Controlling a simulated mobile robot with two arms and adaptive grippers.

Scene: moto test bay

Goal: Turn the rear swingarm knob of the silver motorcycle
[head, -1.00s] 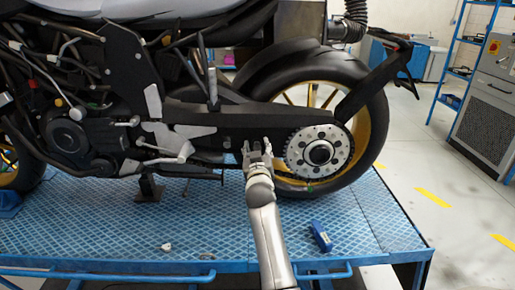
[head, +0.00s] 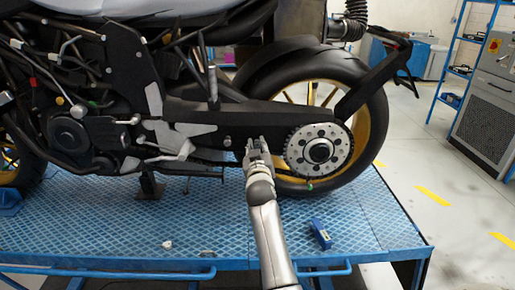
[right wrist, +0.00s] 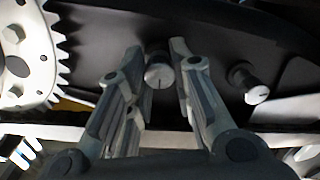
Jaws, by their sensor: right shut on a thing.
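The silver motorcycle (head: 190,128) stands on a blue platform. Its dark swingarm (head: 270,115) runs back to the rear wheel. My right gripper (head: 258,146) reaches up to the swingarm, just left of the rear sprocket. In the right wrist view, a round silver-faced knob (right wrist: 159,76) with a dark line on its face lies between the fingertips of the gripper (right wrist: 162,70). The gripper is shut on this knob. A second, similar knob (right wrist: 257,93) sticks out of the swingarm to the right, clear of the fingers. My left gripper is not in view.
The sprocket (head: 320,151) is close to the right of the gripper; its teeth (right wrist: 52,60) show in the wrist view. A small blue box (head: 321,234) and a small pale item (head: 167,244) lie on the blue platform (head: 110,225). A grey cabinet (head: 490,120) stands far right.

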